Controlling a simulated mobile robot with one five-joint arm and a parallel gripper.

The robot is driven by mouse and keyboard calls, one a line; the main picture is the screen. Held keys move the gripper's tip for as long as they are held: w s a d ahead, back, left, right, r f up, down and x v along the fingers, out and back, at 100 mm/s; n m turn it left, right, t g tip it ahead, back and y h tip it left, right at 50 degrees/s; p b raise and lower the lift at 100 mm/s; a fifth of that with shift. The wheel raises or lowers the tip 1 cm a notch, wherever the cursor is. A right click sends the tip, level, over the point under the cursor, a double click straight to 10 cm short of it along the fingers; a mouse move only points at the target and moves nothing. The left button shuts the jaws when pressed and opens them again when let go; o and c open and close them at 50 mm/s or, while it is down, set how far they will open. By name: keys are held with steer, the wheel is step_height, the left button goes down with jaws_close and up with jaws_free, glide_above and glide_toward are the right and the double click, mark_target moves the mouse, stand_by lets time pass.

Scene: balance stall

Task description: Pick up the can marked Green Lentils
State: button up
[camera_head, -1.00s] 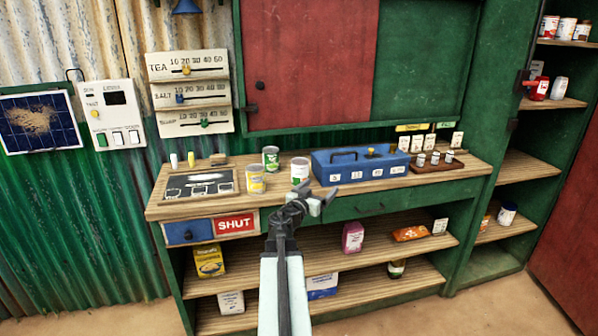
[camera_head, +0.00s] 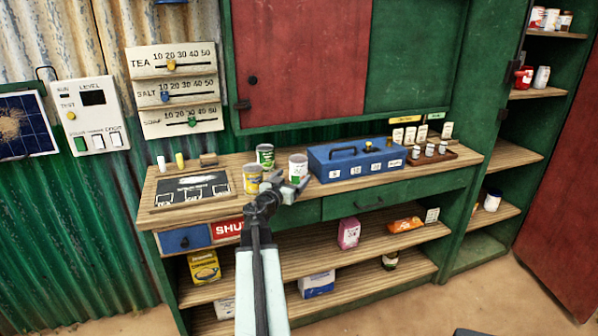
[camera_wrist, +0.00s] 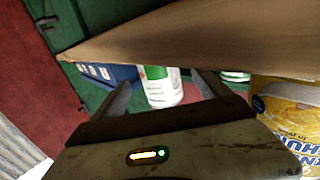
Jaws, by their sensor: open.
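Three cans stand at the left half of the counter: a yellow can (camera_head: 252,180), a dark green can (camera_head: 265,153) behind it, and a white and green can (camera_head: 298,165) to their right. Their names are too small to read. My gripper (camera_head: 292,188) is open and empty just in front of the white and green can, partly covering its lower part. In the wrist view, a white and green can (camera_wrist: 160,88) shows between the open fingers. The yellow can (camera_wrist: 290,105) is close by on the right, and part of another green can (camera_wrist: 235,76) shows behind the right finger.
A blue cash box (camera_head: 340,170) stands right of the cans. A chalkboard (camera_head: 190,193) lies to the left. A rack of small pots (camera_head: 440,158) is farther right. The counter's edge (camera_head: 390,184) runs below, over shelves of goods.

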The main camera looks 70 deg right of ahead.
mark_target(298, 158)
steer(key=d, duration=0.5)
steer(key=shift+s+d+f, duration=0.1)
steer(key=shift+s+d, duration=0.1)
steer(key=shift+s, duration=0.05)
steer(key=shift+a, duration=0.1)
steer(key=c, duration=1.9)
steer(key=shift+o, duration=0.2)
step_height(298, 158, up, 10)
steer(key=p, duration=1)
